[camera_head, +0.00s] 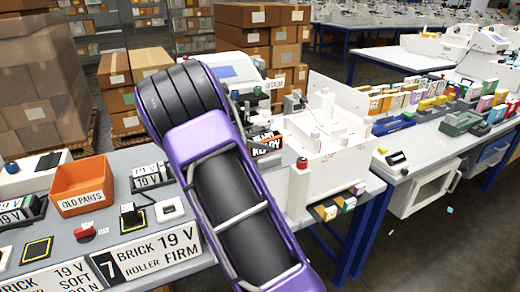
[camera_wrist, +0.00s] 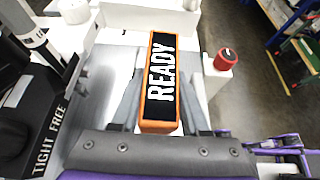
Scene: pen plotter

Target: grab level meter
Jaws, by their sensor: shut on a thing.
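An orange-framed block with a black face reading READY (camera_wrist: 161,70) lies lengthwise between the fingers in the wrist view. It looks like the level meter, though its label does not name it. My gripper (camera_wrist: 158,95) is shut on this block, with one grey finger along each side. In the head view the READY block (camera_head: 266,143) shows just right of my purple arm, beside the white plotter. The arm hides most of my gripper there.
The white plotter (camera_head: 335,150) stands to the right, with a red button (camera_wrist: 227,59) on its corner. An orange OLD PARTS bin (camera_head: 82,186) and several labelled items sit at left on the bench. A TIGHT FREE label (camera_wrist: 50,138) is at left in the wrist view.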

